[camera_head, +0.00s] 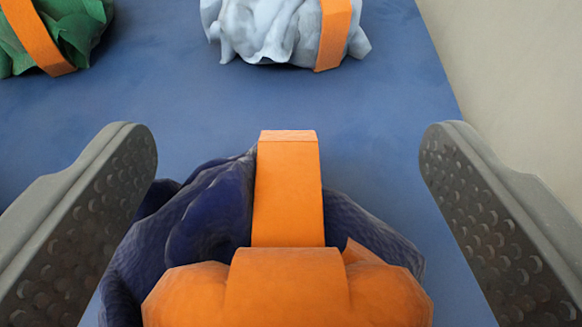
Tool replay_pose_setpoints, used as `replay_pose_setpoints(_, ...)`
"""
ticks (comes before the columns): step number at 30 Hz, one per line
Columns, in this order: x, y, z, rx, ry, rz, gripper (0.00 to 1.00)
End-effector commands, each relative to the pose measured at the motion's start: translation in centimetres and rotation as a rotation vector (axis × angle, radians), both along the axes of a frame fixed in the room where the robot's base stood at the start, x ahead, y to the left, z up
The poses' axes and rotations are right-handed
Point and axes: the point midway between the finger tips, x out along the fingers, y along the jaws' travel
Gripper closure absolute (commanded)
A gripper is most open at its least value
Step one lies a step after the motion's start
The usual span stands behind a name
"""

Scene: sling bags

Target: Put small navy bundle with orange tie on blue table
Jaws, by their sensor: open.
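The navy bundle (210,222) with an orange tie (288,190) sits at the bottom middle of the view on the blue table (330,108). The tie is a wide band with a big orange bow at the near side, cut off by the lower edge of the picture. My gripper (290,160) is open, with one dark grey finger left of the bundle and the other right of it. There is a gap at both sides near the fingertips, and the gripper holds nothing. Whether the fingers touch the bundle lower down is hard to tell.
A green bundle (85,30) with an orange band lies at the far left. A pale blue-grey bundle (265,30) with an orange band lies at the far middle. The table's right edge runs beside a beige surface (510,70). The blue top between the bundles is clear.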

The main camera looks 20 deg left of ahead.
Motion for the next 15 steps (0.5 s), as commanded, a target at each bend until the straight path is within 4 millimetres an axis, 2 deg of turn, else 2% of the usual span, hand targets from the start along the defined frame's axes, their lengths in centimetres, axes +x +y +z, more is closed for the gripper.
replay_pose_setpoints(5,-1.8,-0.9,1.0,0.001,-0.003,-0.003,0.22)
replay_pose_setpoints(15,-7.5,-3.1,3.1,-0.001,0.0,-0.004,0.22)
